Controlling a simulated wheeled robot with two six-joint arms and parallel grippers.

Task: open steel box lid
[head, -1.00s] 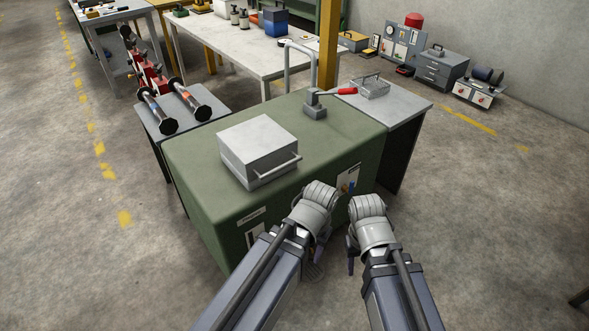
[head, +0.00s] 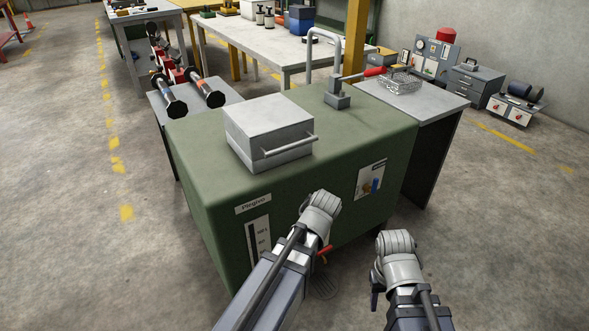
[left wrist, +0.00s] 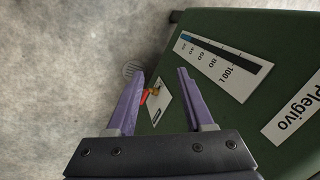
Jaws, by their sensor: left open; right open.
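The steel box (head: 262,122) sits shut on top of the green tank (head: 205,180). Its flat lid has a bar handle (head: 290,146) along the front edge. My left gripper (left wrist: 161,75) is open and empty in the left wrist view, in front of the tank's labelled front face and below the box. In the head view its fingers are mostly hidden behind its own wrist. My right gripper (head: 377,290) is low in front of the tank, right of the left one, apart from everything; only part of its fingers shows.
A pump fitting with a red handle (head: 375,72) and a bent pipe (head: 325,45) stand on the tank right of the box. A side table (head: 425,100) holds a wire basket (head: 400,82).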

